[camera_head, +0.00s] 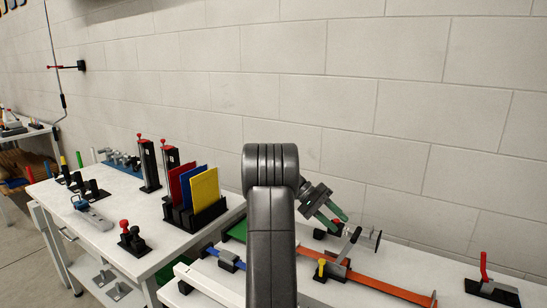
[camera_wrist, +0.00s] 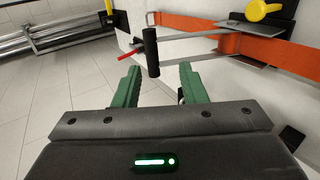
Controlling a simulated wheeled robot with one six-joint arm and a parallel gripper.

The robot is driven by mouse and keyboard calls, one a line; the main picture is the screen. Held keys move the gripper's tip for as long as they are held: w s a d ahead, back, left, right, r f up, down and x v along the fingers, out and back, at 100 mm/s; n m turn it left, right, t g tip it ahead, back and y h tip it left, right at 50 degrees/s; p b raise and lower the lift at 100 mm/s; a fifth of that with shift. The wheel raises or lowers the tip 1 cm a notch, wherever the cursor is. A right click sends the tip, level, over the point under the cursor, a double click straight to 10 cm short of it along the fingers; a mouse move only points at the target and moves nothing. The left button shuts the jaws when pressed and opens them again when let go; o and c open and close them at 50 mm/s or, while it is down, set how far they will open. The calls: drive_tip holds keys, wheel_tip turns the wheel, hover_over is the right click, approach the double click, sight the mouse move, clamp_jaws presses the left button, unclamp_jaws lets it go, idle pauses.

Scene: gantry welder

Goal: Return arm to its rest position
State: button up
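My gripper (camera_head: 330,215) shows in the head view at the end of my dark grey arm, which rises through the middle of the picture. A black cylindrical handle (camera_wrist: 151,52) stands in view beyond the fingertips, near the orange bar (camera_wrist: 190,24). The contact of the gripper with anything on the table cannot be told from the head view.
The right table holds an orange rail (camera_head: 385,287), a yellow knob (camera_head: 321,267), and a red lever on a black base (camera_head: 492,290). The left table (camera_head: 120,205) carries red, yellow and blue plates in a black rack (camera_head: 195,215). A block wall (camera_head: 400,100) stands behind.

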drive_tip(key=s+d+f+y+p, duration=0.1)
drive_tip(key=s+d+f, duration=0.1)
drive_tip(key=d, duration=0.3)
drive_tip(key=s+d+f+t+y, duration=0.1)
drive_tip(key=s+d+f, duration=0.2)
drive_tip(key=s+d, duration=0.1)
drive_tip(key=shift+d+p, duration=0.4)
drive_tip(key=shift+a+f, duration=0.1)
